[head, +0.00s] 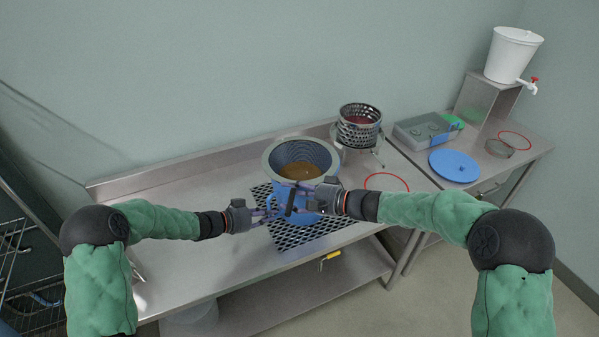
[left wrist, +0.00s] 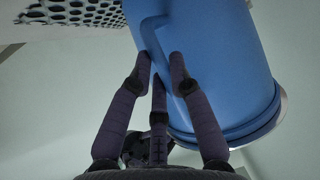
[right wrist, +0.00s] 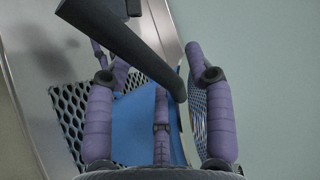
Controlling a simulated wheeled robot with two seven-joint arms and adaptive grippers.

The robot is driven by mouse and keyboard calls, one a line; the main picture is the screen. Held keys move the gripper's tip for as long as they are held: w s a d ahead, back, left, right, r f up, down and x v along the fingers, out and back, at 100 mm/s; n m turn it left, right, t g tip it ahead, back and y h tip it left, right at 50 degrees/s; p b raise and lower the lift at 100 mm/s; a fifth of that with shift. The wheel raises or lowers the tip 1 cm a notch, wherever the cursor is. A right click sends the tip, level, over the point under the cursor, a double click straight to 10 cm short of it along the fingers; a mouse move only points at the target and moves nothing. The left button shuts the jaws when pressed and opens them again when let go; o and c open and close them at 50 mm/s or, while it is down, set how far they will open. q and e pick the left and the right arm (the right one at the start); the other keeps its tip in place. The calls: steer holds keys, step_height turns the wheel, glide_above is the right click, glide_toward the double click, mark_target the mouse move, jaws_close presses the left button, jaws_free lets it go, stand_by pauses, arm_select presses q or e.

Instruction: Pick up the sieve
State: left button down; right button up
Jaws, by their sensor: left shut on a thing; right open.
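The sieve (head: 300,155) sits in the top of a blue bucket (head: 318,206), with a wide grey rim, mesh wall and something brown inside. A dark bar (head: 290,203), seemingly its handle, stands at the bucket's front; a dark bar also crosses the right wrist view (right wrist: 130,48). My left gripper (head: 268,209) is shut at the bucket's left side; in the left wrist view its fingers (left wrist: 162,68) close on a blue raised grip on the bucket wall. My right gripper (head: 310,197) is open at the bucket's front right, its fingers (right wrist: 150,65) around the dark bar; contact is unclear.
The bucket stands on a black perforated mat (head: 282,232) on the steel bench. A perforated steel basket (head: 360,128) on a stand is behind right. Farther right are a blue lid (head: 455,166) and a white bucket with a tap (head: 513,55). The bench's left part is clear.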

jaws_close()
steer(key=shift+r, duration=0.1)
steer(key=shift+r, duration=0.15)
steer(key=shift+r, duration=4.95)
steer(key=shift+r, duration=0.5)
arm_select(q)
steer(key=c, duration=1.1)
jaws_free()
